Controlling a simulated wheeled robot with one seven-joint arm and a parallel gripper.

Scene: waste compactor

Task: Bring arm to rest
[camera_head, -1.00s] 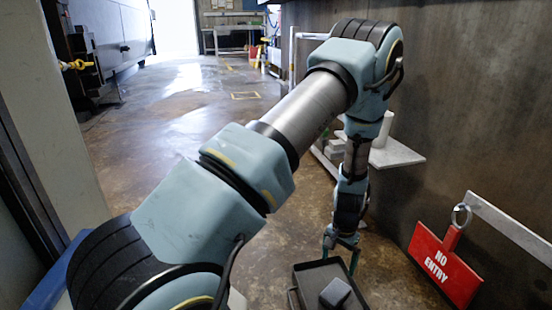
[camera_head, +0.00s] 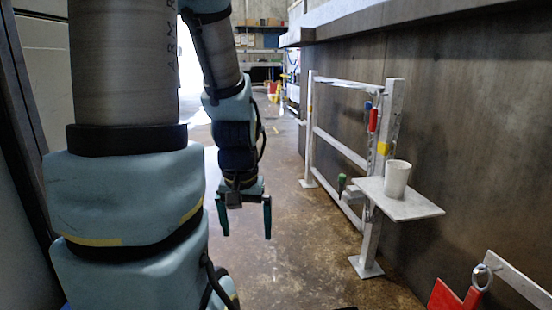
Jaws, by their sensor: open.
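My gripper (camera_head: 246,222) hangs from my raised arm left of the middle of the view, pointing down. Its two dark green fingers are spread apart with nothing between them, and bare floor shows behind. It is clear of the white railing and the shelf to its right. My arm's large upper links fill the left of the view and hide what stands behind them.
A white railing (camera_head: 340,147) stands along the dark wall. A small shelf (camera_head: 410,205) bears a white cup (camera_head: 396,178). A red sign (camera_head: 452,298) shows partly at the lower right. The floor (camera_head: 310,258) before the railing is clear.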

